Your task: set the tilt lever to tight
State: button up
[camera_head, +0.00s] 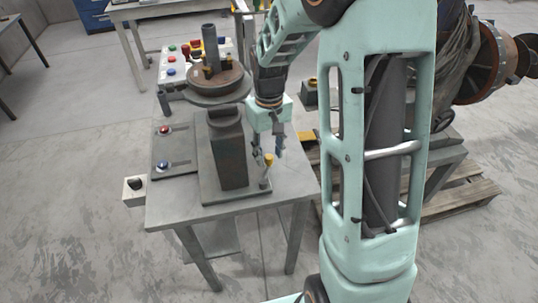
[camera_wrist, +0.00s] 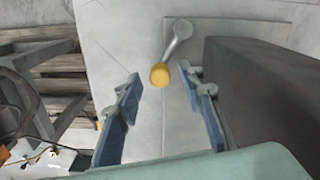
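The tilt lever is a short metal rod with a yellow knob (camera_head: 268,160), at the right side of the positioner's base plate on the table. In the wrist view the lever (camera_wrist: 178,38) runs from its grey pivot down to the yellow knob, which lies ahead of my fingertips and between their lines. My gripper (camera_head: 276,140) is beside the positioner's dark upright post (camera_head: 230,150), close above the lever. In the wrist view my gripper (camera_wrist: 158,85) is open, with its two blue-padded fingers wide apart and nothing between them. I see no touch on the knob.
The dark post stands close on the right in the wrist view (camera_wrist: 260,90). A round turntable (camera_head: 205,85) tops the positioner. A panel with red and blue buttons (camera_head: 172,150) lies to the left. A wooden pallet (camera_head: 460,200) is on the floor at right.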

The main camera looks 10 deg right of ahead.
jog(key=shift+f, duration=0.65)
grip_shut()
